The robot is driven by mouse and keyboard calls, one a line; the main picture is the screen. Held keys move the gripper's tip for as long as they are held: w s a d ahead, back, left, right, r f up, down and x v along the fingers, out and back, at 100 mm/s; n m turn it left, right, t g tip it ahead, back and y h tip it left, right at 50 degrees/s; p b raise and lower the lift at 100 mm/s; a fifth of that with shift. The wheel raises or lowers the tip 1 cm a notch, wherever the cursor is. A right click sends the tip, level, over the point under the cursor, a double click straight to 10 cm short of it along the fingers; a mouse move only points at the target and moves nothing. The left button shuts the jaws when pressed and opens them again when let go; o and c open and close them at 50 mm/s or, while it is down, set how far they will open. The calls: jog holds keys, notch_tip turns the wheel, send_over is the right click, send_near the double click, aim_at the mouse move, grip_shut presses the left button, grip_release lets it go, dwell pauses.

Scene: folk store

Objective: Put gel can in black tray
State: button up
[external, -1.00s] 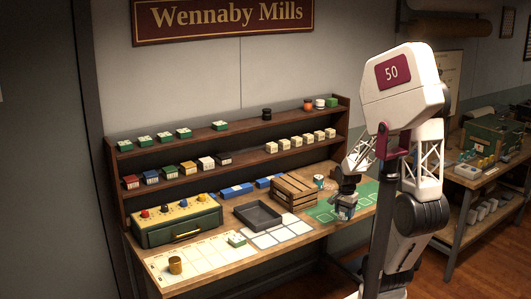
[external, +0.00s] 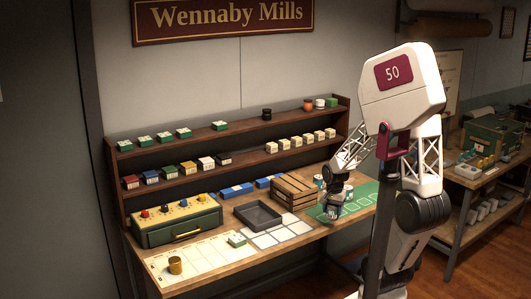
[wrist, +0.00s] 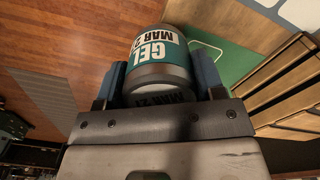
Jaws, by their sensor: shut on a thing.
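The gel can (wrist: 158,52) is grey with a teal and white label reading "GEL MAR 2" in the wrist view. My gripper (wrist: 160,85) is shut on it, with a blue finger on each side. In the external view my gripper (external: 333,207) is over the green mat, to the right of the wooden crate; the can there is small and partly hidden by the gripper. The black tray (external: 257,215) lies on the bench left of the crate, and it looks empty.
The slatted wooden crate (external: 295,191) stands between my gripper and the black tray. Another small can (external: 319,181) stands behind my gripper beside the crate. A green drawer box (external: 177,220) is left of the tray. A white grid sheet (external: 281,235) lies in front.

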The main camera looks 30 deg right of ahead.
jog(key=w+a+n, duration=0.5)
jog(key=a, duration=0.5)
jog(key=w+a+n, duration=0.4)
jog(key=a+n, duration=0.1)
jog(key=a, duration=0.5)
jog(key=shift+w+r, duration=0.2)
jog(key=shift+w, duration=0.15)
jog(key=shift+w+a, duration=0.1)
send_over(258, 218)
jog(key=shift+a+f, duration=0.15)
jog(key=shift+f, duration=0.6)
jog(key=shift+f, duration=1.75)
jog(key=shift+f, duration=0.15)
